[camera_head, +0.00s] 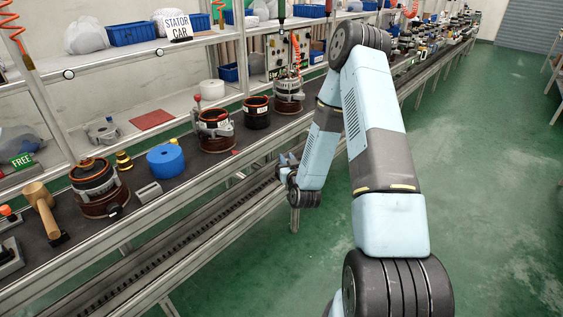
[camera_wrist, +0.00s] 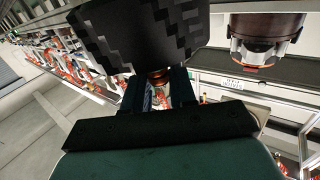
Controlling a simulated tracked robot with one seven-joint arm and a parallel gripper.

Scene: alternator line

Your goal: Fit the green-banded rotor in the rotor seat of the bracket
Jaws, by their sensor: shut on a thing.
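My gripper (camera_head: 287,161) is at the front edge of the bench in the head view, small and partly hidden by my arm. In the wrist view my gripper (camera_wrist: 160,88) is shut on a dark, step-edged block, which I take to be the rotor (camera_wrist: 145,35). No green band shows on it. Several round copper-brown and grey units stand on the bench, at the left (camera_head: 97,190), the middle (camera_head: 215,132) and farther back (camera_head: 289,97). I cannot tell which holds the rotor seat. One such unit (camera_wrist: 266,32) shows at the wrist view's upper right, apart from the held block.
A mallet (camera_head: 40,205), a blue roll (camera_head: 166,160) and a brass stepped piece (camera_head: 123,161) stand on the bench. A shelf with blue bins (camera_head: 131,34) runs above it. A rail (camera_head: 190,225) runs along the front. The green floor at right is free.

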